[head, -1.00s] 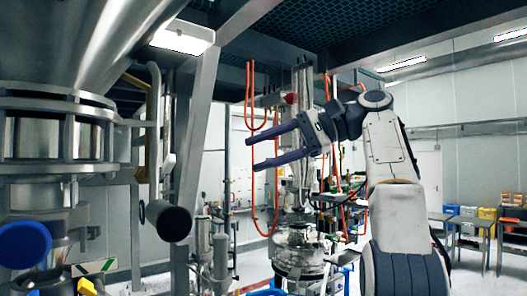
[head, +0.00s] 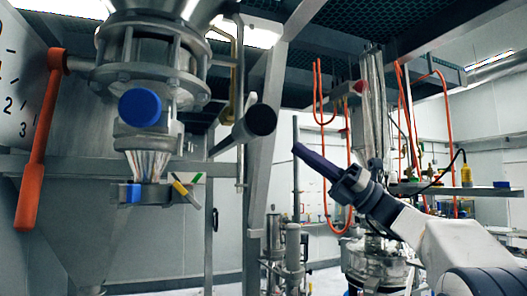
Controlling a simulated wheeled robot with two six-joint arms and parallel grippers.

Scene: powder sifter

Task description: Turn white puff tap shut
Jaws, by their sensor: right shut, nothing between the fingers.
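I cannot make out for certain which fitting is the white puff tap. At the left hangs a steel sifter outlet (head: 150,78) with a round blue knob (head: 140,107) on its front. Below it is a clamp ring (head: 150,194) with a small yellow lever (head: 181,188) at its right side. A long orange lever (head: 38,150) hangs down farther left. My right gripper (head: 299,151) is shut and empty, right of the sifter and pointing up and left. It is apart from the knob and levers. My left gripper is not in view.
A pipe with a black end (head: 260,120) juts out between the sifter and my right gripper. A steel post (head: 265,150) stands beside it. Orange hoses (head: 318,95) and a glass column (head: 374,100) stand behind my right arm. A dial panel (head: 20,90) is at the far left.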

